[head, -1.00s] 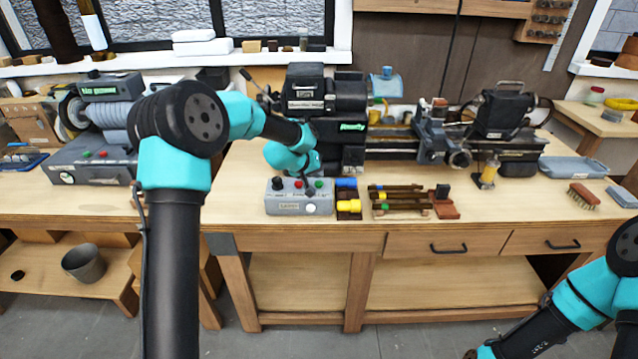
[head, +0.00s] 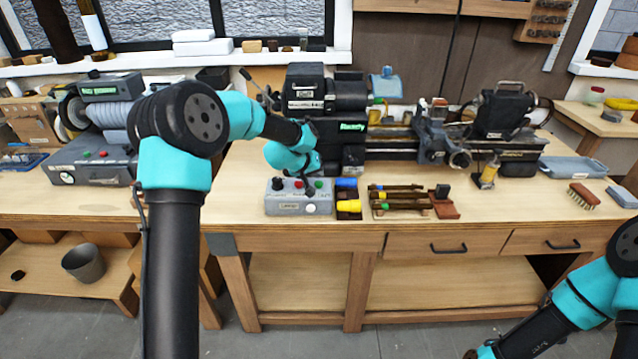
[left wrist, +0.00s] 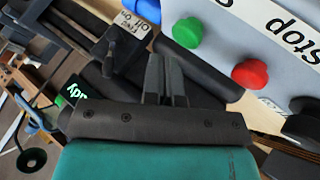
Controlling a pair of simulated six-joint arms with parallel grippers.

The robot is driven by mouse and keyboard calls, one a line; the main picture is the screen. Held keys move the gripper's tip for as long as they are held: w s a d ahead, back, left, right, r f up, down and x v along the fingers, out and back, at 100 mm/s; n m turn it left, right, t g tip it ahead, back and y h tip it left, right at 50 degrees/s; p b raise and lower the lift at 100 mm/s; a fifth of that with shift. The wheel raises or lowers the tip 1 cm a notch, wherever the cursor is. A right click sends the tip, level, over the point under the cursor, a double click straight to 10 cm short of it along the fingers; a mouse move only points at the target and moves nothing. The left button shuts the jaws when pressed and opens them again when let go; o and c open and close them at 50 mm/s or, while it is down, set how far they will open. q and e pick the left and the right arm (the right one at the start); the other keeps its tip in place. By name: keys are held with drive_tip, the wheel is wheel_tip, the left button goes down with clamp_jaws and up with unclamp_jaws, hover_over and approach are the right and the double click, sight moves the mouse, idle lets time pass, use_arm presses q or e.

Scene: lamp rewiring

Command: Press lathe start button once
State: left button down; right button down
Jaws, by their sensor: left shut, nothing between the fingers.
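The lathe control box (head: 285,208) is a grey box on the bench front. It has a black knob, a red button (head: 299,184), a green button (head: 319,184) and a white one. My left gripper (head: 308,185) is shut and empty, pointing down over the box between the red and green buttons. In the left wrist view my shut fingers (left wrist: 165,65) are beside the green button (left wrist: 187,32), with the red button (left wrist: 250,73) further right. Contact cannot be told. A "Stop" label shows on the panel.
The lathe (head: 400,145) stands behind the box, its green display (head: 352,127) lit, seemingly reading "Ready". Blue and yellow pieces (head: 348,206) and a rack of tools (head: 400,197) sit right of the box. Another machine (head: 95,160) stands at left.

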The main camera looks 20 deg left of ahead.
use_arm(q)
drive_tip(key=shift+f, duration=0.15)
idle(0.3)
drive_tip(key=shift+f, duration=0.3)
